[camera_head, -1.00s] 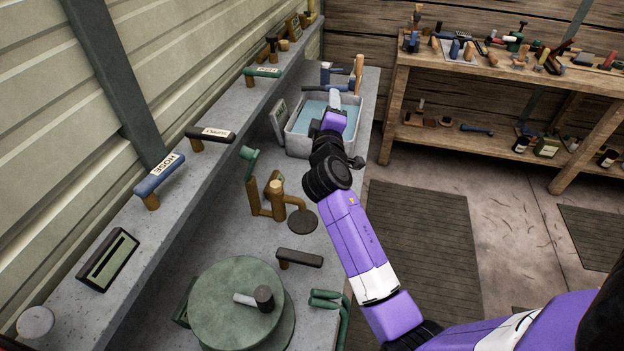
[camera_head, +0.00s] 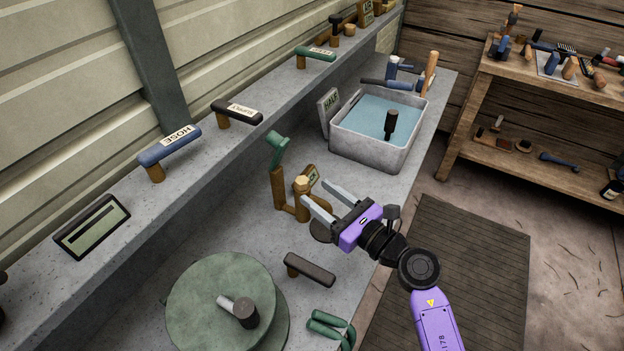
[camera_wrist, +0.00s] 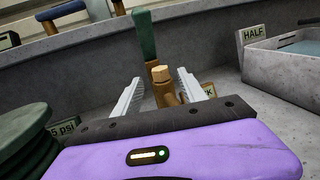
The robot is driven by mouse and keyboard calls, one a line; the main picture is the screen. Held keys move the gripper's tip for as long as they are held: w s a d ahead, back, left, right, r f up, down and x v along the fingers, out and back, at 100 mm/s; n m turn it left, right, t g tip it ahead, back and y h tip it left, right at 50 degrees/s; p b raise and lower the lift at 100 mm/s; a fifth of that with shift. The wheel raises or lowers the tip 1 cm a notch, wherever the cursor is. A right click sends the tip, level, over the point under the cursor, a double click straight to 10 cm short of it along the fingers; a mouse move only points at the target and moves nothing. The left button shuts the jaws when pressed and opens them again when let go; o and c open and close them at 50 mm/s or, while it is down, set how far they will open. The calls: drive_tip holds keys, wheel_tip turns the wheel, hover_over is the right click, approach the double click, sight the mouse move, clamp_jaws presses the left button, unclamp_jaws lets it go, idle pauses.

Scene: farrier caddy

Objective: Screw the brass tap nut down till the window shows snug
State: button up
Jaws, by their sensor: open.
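The brass tap nut (camera_head: 302,184) is a hexagonal cap on top of the brass tap, which has a green lever (camera_head: 279,147) on its upright pipe. My gripper (camera_head: 314,190) is open, its two pale fingers pointing at the nut from the right and spread apart. In the wrist view the nut (camera_wrist: 160,73) shows between the two fingers; contact cannot be told. A dark-framed window (camera_head: 92,226) with a pale green face lies on the ledge; no reading is legible.
A grey tub (camera_head: 372,150) of water stands behind, with a black-topped post in it and a HALF card (camera_head: 329,110). A green round drum (camera_head: 200,300), a dark-handled lever (camera_head: 310,269) and green handles (camera_head: 331,328) are in front. Labelled levers line the ledge.

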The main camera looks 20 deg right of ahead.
sight(307, 185)
drive_tip(key=shift+x, duration=3.2)
clamp_jaws()
